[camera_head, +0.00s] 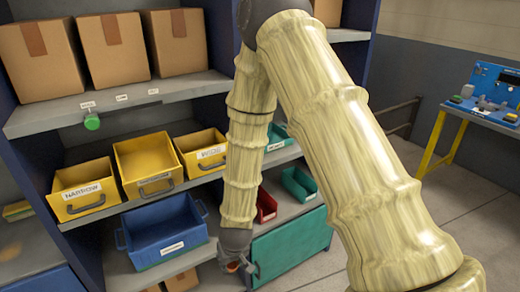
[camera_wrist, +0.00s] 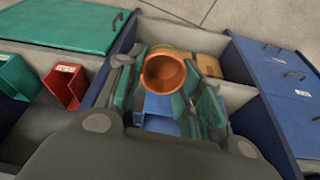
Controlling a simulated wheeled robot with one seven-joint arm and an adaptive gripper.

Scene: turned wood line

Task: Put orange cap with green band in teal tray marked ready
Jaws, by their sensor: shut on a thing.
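My gripper (camera_head: 240,266) is low in front of the shelving, near the green panel. In the wrist view, my gripper (camera_wrist: 164,78) is shut on an orange cap (camera_wrist: 163,71), round and hollow, with its opening facing the camera. The cap shows only as a small orange patch (camera_head: 232,267) in the head view. Another teal tray (camera_head: 278,134), labelled, is on the shelf above, partly hidden by my arm. Neither label is readable.
The red tray (camera_head: 266,205) sits beside the lower teal tray. A blue bin (camera_head: 163,230) is left of my gripper, below yellow bins (camera_head: 150,165). Cardboard boxes (camera_head: 112,50) fill the top shelf. A green panel (camera_head: 292,245) closes the space below. A workbench (camera_head: 490,105) stands far right.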

